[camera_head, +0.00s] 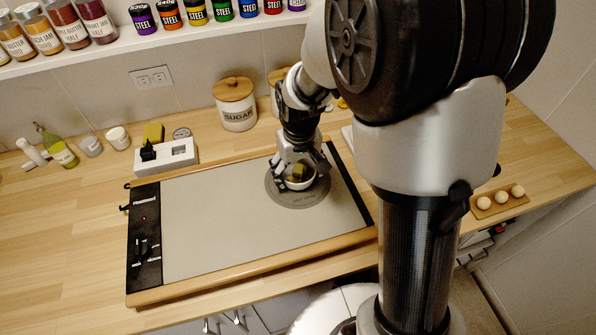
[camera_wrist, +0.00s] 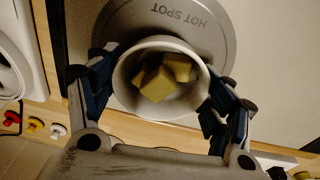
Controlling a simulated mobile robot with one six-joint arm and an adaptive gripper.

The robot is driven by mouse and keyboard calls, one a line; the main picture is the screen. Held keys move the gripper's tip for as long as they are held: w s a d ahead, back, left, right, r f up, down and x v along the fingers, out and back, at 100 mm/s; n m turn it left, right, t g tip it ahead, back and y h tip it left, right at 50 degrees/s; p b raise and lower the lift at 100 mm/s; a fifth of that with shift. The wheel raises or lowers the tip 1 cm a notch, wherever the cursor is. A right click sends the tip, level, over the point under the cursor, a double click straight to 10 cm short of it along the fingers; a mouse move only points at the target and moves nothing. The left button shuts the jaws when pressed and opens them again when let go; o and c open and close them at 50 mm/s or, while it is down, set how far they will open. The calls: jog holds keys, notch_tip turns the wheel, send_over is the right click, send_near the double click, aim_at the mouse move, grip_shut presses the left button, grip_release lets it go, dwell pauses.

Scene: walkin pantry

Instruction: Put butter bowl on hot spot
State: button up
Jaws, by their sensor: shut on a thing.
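The butter bowl (camera_wrist: 126,92) is a small white bowl with several yellow butter chunks (camera_wrist: 160,84) inside. It also shows in the head view (camera_head: 299,184). My gripper (camera_wrist: 160,92) has a finger on each side of the bowl and is shut on it. In the head view my gripper (camera_head: 297,168) points down over the right part of the board. The hot spot (camera_wrist: 212,42) is a grey round disc with lettering, also in the head view (camera_head: 300,203). The bowl appears over the disc, upright. I cannot tell whether it touches the disc.
The disc lies on a grey board (camera_head: 220,220) with black side strips on the wooden counter. A sugar canister (camera_head: 236,105) and a white box (camera_head: 166,157) stand behind it. Eggs on a wooden holder (camera_head: 499,202) sit at the right. The board's left part is clear.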

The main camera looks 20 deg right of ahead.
jog(key=shift+r, duration=0.1)
jog(key=o, duration=1.2)
notch_tip(320, 180, up, 12)
jog(key=s+p, duration=0.2)
jog(key=p, duration=0.2)
jog(key=s+r+t, duration=0.1)
jog(key=s+r, duration=0.2)
jog(key=s, duration=0.3)
jog(key=s+r+t, duration=0.1)
jog(key=s+r, duration=0.2)
jog(key=s, duration=0.4)
jog(key=s+r+t, duration=0.1)
jog(key=s+r, duration=0.2)
jog(key=s, duration=0.3)
jog(key=shift+s+r+m, duration=0.2)
jog(key=shift+r+m, duration=0.15)
jog(key=shift+m, duration=0.05)
